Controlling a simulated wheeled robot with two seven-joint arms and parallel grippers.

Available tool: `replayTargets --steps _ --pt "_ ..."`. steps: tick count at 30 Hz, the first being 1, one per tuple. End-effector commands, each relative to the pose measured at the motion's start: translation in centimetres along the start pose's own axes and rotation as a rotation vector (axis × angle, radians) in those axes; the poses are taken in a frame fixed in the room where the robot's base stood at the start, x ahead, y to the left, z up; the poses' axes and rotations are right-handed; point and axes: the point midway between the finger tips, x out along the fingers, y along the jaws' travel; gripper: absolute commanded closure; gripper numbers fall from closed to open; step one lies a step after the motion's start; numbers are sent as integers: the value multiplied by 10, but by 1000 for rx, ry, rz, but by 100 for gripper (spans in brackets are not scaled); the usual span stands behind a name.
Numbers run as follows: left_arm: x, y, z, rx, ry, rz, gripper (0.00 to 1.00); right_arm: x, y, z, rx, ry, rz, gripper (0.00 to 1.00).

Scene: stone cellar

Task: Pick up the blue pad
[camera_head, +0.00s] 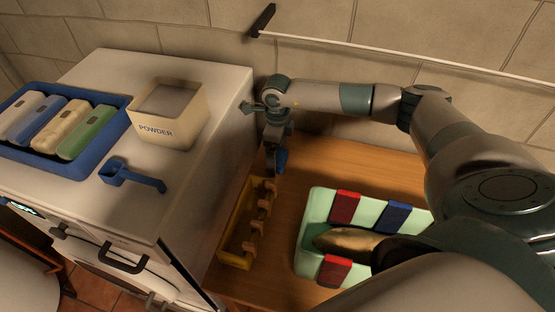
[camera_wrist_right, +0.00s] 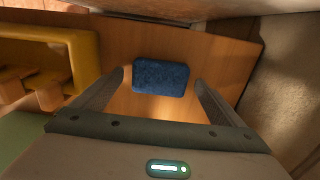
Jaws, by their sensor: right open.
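A blue pad (camera_wrist_right: 160,77) lies flat on the brown wooden surface in the right wrist view. In the head view it shows in part (camera_head: 281,160), beside and partly behind my right gripper (camera_head: 273,168). In the wrist view my right gripper (camera_wrist_right: 160,82) is open, with one fingertip to each side of the pad and a gap on both sides. The pad is not gripped. Another blue block (camera_head: 397,216) lies in a pale green tray (camera_head: 301,250). My left gripper is not in view.
A yellow rack (camera_head: 227,258) with wooden pegs stands close by. The tray also holds red blocks (camera_head: 345,207) and a tan oval thing (camera_head: 347,241). On the white appliance are a powder box (camera_head: 170,131), a blue scoop (camera_head: 120,172) and a blue tray of bottles (camera_head: 63,158).

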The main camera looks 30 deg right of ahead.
Motion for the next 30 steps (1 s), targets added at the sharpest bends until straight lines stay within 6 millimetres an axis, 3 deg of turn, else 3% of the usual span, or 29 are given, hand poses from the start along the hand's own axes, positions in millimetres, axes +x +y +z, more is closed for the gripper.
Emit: replayTargets --steps 3,9,23,30 --pt "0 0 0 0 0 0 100 0 0 0 0 0 0 8" --pt "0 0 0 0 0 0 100 0 0 0 0 0 0 51" --pt "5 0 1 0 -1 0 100 -5 0 0 0 -1 0 52" --pt "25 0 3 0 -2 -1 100 -31 -1 1 -1 -5 -2 52"
